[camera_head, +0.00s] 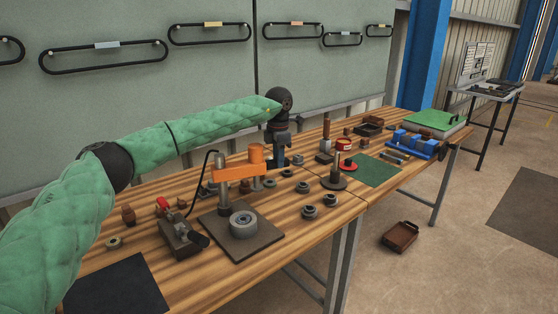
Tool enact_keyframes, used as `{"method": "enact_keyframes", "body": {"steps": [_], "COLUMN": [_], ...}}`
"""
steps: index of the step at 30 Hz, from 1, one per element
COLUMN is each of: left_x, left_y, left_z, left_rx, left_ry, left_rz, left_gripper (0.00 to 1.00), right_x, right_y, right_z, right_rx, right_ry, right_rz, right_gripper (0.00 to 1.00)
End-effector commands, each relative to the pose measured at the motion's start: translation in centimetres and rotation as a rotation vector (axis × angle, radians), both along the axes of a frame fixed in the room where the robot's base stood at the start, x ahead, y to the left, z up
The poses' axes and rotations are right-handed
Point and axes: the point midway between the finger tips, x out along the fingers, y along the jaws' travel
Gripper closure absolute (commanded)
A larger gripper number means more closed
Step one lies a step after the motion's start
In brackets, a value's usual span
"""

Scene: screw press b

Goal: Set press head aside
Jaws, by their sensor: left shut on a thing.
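The orange press head (236,172) is a level arm with a round boss at its right end, at the upper part of the grey post. The post (223,199) stands on a dark base plate (262,243). A grey ring-shaped part (243,224) lies on the plate, below the head. My left gripper (280,160) points down at the head's right end and is shut; the head is the thing at its jaws, though the exact contact is hidden. My right gripper is out of view.
A clamp-like tool with a red knob (180,234) stands left of the plate. Several round grey parts (309,212) lie to the right. A brown tray (400,237) is on the floor.

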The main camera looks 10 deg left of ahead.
Motion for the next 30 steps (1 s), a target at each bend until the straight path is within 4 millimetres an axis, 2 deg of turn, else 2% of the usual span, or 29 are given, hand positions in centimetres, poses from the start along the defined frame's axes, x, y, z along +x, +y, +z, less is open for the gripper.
{"method": "enact_keyframes", "body": {"steps": [6, 7, 10, 22, 30], "left_x": [0.0, 0.0, 0.0, 0.0, 0.1], "left_y": [-0.1, -0.1, 0.0, 0.0, -0.1], "left_z": [0.1, 0.1, 0.0, 0.3, 3.2], "left_rx": [-0.001, -0.001, -0.001, 0.0, -0.001], "left_ry": [0.0, 0.0, 0.0, -0.001, -0.003], "left_rz": [-0.001, -0.001, -0.001, -0.001, -0.001], "left_gripper": [1.0, 0.73, 0.53, 0.53, 0.53], "right_x": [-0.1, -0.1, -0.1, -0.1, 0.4], "right_y": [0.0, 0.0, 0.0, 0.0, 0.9], "right_z": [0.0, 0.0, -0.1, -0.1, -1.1], "right_rx": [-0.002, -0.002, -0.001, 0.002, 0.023], "right_ry": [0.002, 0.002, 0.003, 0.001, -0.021], "right_rz": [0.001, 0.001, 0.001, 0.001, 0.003], "right_gripper": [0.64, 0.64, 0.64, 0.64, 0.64]}}
